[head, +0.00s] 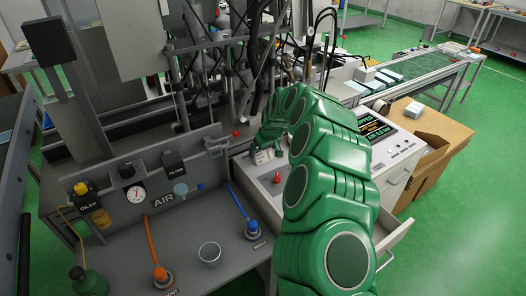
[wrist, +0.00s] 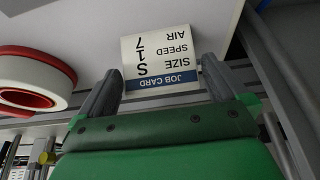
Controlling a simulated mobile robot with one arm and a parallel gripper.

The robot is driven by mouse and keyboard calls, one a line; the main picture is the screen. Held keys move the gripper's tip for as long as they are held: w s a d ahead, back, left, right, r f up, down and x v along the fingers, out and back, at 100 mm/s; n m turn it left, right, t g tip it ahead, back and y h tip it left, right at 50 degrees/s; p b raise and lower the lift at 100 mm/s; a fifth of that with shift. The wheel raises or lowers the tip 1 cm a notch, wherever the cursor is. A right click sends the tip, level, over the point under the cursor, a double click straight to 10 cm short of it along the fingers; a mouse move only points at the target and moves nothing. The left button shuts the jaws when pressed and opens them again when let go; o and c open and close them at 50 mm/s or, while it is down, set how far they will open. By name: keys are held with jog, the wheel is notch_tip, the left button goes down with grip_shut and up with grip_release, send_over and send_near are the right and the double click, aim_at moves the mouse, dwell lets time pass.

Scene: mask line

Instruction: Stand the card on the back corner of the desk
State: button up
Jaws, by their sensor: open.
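The job card (wrist: 160,57) is white with a blue band and black print, and it appears upside down in the wrist view. It is at the pale desk surface (wrist: 85,25), between the two fingers of my gripper (wrist: 160,72). The fingers are open, one on each side of the card; I cannot tell whether either touches it. In the head view a small white piece, apparently the card (head: 264,156), shows at the end of my green arm on the desk (head: 245,172). My arm hides much of the desk there.
A red and white ring (wrist: 35,80) lies left of the card in the wrist view. A red knob (head: 277,178) stands on the desk. An open drawer (head: 395,243) juts out at right.

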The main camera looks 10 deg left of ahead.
jog(key=v, duration=1)
jog(key=shift+r, duration=0.25)
jog(key=shift+s+d, duration=0.1)
